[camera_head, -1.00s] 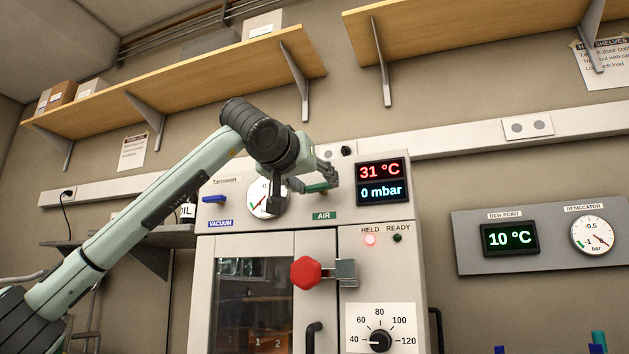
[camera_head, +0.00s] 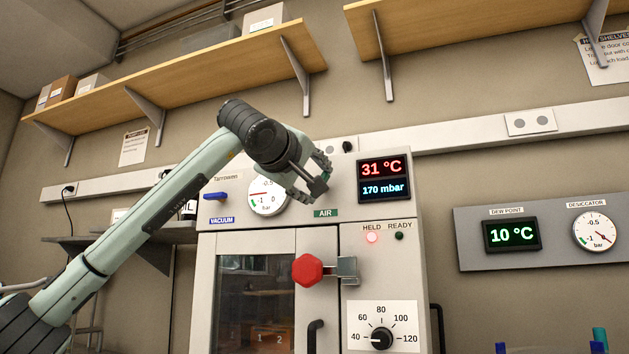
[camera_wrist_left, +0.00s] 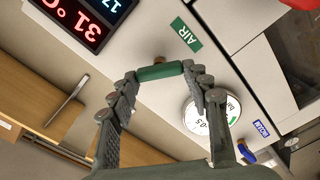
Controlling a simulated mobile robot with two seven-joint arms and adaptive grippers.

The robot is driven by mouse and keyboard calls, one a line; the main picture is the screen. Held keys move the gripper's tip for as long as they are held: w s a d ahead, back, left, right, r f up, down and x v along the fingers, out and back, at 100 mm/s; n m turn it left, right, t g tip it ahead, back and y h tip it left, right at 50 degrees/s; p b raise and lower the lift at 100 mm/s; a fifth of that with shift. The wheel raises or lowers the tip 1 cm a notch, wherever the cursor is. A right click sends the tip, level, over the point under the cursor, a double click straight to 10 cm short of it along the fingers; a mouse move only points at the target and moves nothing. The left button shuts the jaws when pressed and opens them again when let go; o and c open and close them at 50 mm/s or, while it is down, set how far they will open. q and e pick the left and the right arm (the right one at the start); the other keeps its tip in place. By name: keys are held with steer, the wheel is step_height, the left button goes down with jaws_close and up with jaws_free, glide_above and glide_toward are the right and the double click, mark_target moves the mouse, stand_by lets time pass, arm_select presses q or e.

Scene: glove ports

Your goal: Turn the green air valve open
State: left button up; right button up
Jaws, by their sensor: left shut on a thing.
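The green air valve handle (camera_wrist_left: 160,72) lies between the fingertips of my left gripper (camera_wrist_left: 158,77) in the left wrist view, with a fingertip at each end. In the head view my left gripper (camera_head: 312,186) covers the handle, just above the green AIR label (camera_head: 326,213). The label also shows in the left wrist view (camera_wrist_left: 186,34). The cabinet display (camera_head: 384,178) reads 31 °C and 170 mbar. The gauge (camera_head: 266,196) is partly hidden by my gripper. My right gripper is out of view.
The blue vacuum valve handle (camera_head: 215,196) is left of the gauge. A red door knob (camera_head: 307,269) and a temperature dial (camera_head: 381,339) are below. Wooden shelves (camera_head: 190,87) hang above. A dew point panel (camera_head: 540,239) is on the right wall.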

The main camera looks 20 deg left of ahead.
arm_select(q)
steer(key=n, duration=0.6)
steer(key=shift+f+b, duration=0.15)
steer(key=shift+b, duration=0.25)
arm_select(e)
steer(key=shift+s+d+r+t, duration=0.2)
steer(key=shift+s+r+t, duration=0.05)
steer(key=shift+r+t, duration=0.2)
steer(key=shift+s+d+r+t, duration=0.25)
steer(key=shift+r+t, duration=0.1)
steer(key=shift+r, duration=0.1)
arm_select(q)
steer(key=shift+n, duration=0.3)
steer(key=o, duration=1.2)
steer(key=shift+a, duration=0.1)
steer(key=shift+c, duration=0.2)
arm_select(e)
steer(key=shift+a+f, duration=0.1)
arm_select(q)
steer(key=s, duration=1.2)
steer(key=shift+a, duration=0.15)
